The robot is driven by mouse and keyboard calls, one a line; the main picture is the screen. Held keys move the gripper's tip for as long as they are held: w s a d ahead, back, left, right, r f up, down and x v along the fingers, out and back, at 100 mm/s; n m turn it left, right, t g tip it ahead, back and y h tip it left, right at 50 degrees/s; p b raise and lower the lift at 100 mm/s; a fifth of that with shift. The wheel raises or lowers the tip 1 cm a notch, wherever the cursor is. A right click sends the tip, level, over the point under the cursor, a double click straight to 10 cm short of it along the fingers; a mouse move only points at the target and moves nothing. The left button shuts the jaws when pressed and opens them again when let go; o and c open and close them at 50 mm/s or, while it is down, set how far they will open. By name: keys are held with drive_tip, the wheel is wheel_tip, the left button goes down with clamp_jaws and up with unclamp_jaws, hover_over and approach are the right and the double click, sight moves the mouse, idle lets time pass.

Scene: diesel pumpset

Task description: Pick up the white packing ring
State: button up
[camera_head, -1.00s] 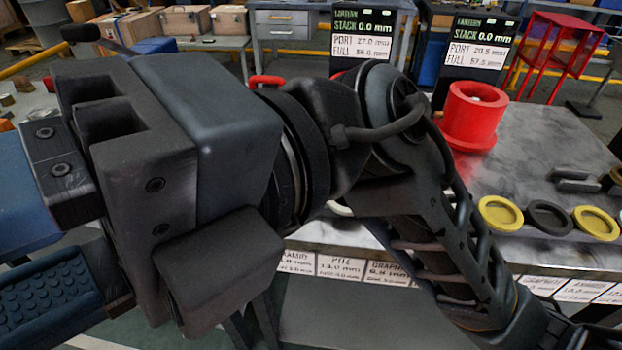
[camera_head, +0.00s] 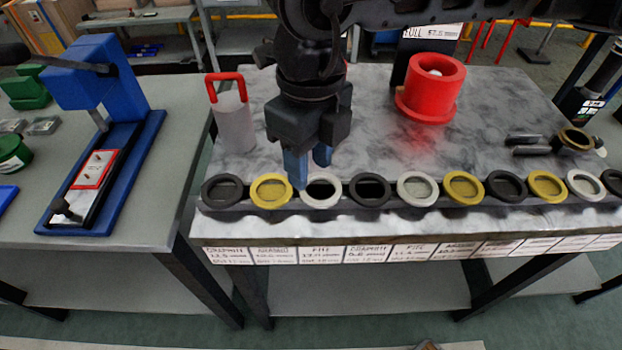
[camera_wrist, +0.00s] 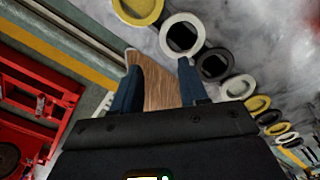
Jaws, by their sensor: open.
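Three white rings lie in the row along the front of the marble-topped table. The nearest to my gripper is the white ring with a dark centre (camera_head: 321,202), third from the left; it also shows in the wrist view (camera_wrist: 183,18). A second white ring (camera_head: 417,204) lies right of it, and a third (camera_head: 586,197) is near the right end. My gripper (camera_head: 309,172) points down with its blue fingers apart, empty. One fingertip overlaps the left edge of the nearest white ring in the head view; I cannot tell whether they touch. The wrist view shows both fingers (camera_wrist: 158,72).
Yellow (camera_head: 271,204) and black rings flank the white ones closely. A red flanged cylinder (camera_head: 430,90) and a grey cylinder with a red handle (camera_head: 234,125) stand behind. A blue press (camera_head: 85,75) is on the left bench. A wood-textured surface (camera_wrist: 158,90) shows between the fingers.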

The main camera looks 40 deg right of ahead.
sight(310, 198)
drive_tip(key=shift+w+d+f, duration=0.1)
drive_tip(key=shift+d+f, duration=0.15)
drive_tip(key=shift+f, duration=0.85)
drive_tip(key=f, duration=0.2)
drive_tip(key=f+p, duration=0.1)
drive_tip(key=f, duration=0.2)
drive_tip(key=shift+w+d+f, duration=0.1)
drive_tip(key=shift+w+f, duration=0.2)
clamp_jaws()
